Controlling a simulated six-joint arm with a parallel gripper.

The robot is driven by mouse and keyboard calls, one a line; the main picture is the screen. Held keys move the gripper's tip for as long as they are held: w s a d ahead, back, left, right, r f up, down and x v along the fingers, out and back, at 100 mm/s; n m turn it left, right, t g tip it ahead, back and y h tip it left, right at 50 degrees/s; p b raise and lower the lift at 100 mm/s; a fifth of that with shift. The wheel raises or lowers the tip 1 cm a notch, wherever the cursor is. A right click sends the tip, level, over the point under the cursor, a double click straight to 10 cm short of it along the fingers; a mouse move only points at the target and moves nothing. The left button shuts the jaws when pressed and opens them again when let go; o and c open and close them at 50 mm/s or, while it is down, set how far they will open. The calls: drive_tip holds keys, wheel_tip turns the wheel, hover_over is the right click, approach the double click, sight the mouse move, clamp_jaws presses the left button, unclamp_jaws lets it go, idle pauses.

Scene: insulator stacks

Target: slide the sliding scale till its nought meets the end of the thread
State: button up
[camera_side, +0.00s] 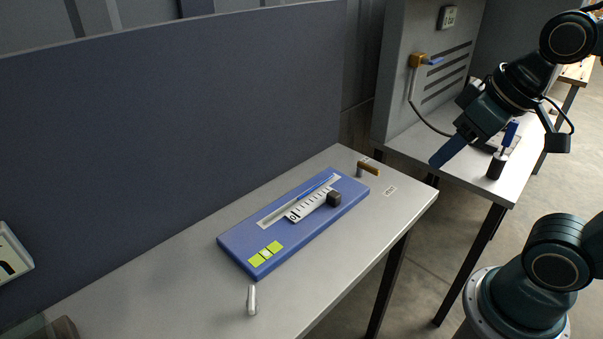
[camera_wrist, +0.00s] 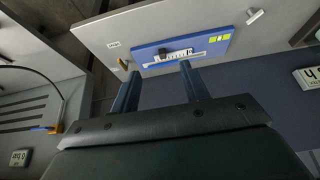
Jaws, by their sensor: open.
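A blue board (camera_side: 290,245) lies on the grey table, and it also shows in the wrist view (camera_wrist: 205,57). The sliding scale (camera_side: 308,208) is a white strip with black marks and a dark block (camera_side: 334,198) as its knob near its right end. A pale slot (camera_side: 268,221) runs beside the scale. A thin blue line, seemingly the thread (camera_side: 325,183), lies in its right part; its exact end is too small to tell. My gripper (camera_side: 440,160) is open and empty, high to the right of the board. Its two fingers (camera_wrist: 158,84) show apart in the wrist view.
A small silver cylinder (camera_side: 252,300) stands at the table front. A dark blue partition (camera_side: 180,130) rises behind the table.

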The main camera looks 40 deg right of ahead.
drive_tip(key=w+g, duration=0.3)
drive_tip(key=w, duration=0.9)
drive_tip(key=g, duration=0.2)
hover_over(334, 194)
wheel_tip(334, 194, down, 8)
drive_tip(key=shift+f, duration=0.15)
drive_tip(key=shift+f, duration=6.8)
